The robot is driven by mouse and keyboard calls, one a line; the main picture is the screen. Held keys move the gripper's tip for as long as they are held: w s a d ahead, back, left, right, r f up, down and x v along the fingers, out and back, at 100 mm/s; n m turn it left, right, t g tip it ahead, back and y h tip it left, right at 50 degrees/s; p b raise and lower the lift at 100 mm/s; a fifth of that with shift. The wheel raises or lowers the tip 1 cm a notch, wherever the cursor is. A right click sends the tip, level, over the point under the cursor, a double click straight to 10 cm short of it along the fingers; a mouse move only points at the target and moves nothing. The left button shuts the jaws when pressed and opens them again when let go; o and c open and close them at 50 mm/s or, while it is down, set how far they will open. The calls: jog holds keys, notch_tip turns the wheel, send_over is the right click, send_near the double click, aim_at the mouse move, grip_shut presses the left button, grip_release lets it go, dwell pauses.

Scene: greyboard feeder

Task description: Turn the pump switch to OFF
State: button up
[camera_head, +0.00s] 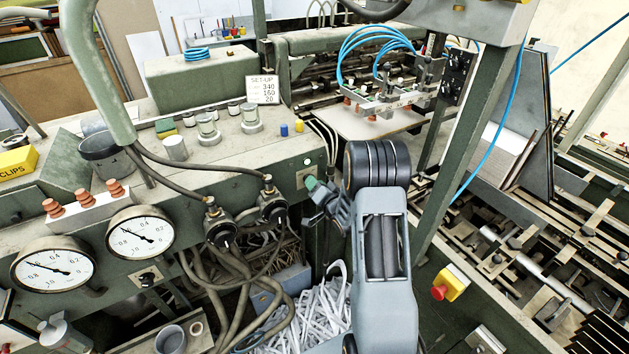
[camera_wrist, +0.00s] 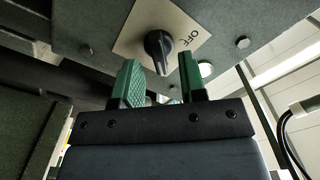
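The pump switch (camera_wrist: 158,47) is a black knob on a cream plate (camera_wrist: 129,42) in the wrist view. Its narrow handle points down in that picture, while the word OFF (camera_wrist: 188,38) is printed to its right. My gripper (camera_wrist: 160,66) is open, with one green finger on each side below the knob. The handle's lower end is in line with the gap, and I see no finger closed on it. In the head view my gripper (camera_head: 312,184) is at the green panel's right end and hides the knob there.
Two gauges (camera_head: 142,233) and black hose fittings (camera_head: 220,226) stand left of my arm. Another black knob (camera_head: 148,279) is below the gauges. A yellow box with a red button (camera_head: 450,284) is at right. Paper strips (camera_head: 305,325) lie below.

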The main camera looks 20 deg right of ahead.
jog(key=shift+w, duration=0.5)
jog(key=shift+c, duration=0.4)
grip_shut()
